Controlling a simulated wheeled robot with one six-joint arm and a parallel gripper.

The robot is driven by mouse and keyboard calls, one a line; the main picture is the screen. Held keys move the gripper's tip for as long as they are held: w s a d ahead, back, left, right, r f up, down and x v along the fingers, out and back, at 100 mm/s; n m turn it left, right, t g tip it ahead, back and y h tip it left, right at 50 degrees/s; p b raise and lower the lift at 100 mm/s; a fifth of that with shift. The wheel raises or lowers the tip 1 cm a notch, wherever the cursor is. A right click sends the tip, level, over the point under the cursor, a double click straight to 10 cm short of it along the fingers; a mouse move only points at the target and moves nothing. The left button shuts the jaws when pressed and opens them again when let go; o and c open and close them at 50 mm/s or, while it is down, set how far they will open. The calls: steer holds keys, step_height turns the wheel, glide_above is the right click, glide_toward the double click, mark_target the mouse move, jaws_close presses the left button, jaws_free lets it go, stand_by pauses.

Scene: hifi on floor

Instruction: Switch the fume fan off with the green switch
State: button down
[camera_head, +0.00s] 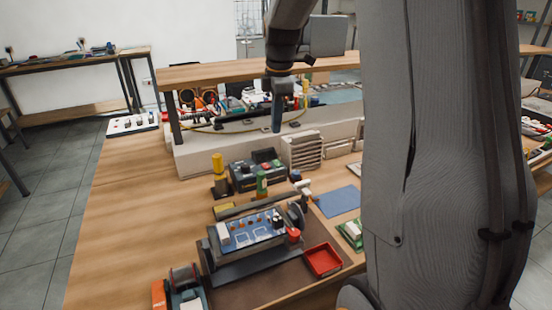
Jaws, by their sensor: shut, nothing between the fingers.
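My gripper (277,128) hangs from my arm at the upper middle, pointing down in front of the raised shelf. Its fingers are together with nothing seen between them.
The wooden bench (120,220) is clear at the left. A circuit board on a stand (250,232), a red tray (323,261), a yellow-topped post (218,168) and a blue mat (338,201) crowd the middle. The shelf (215,74) overhangs behind.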

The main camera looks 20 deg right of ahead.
mark_target(276, 161)
steer(key=w+f+p, duration=0.1)
steer(key=f, duration=0.3)
steer(key=w+d+f+n, duration=0.1)
steer(key=f, duration=0.3)
steer(key=w+d+f+n+p, duration=0.1)
steer(key=f, duration=0.3)
steer(key=shift+w+p, duration=0.3)
steer(key=shift+w, duration=0.1)
steer(key=shift+w+f, duration=0.1)
steer(key=shift+f, duration=0.4)
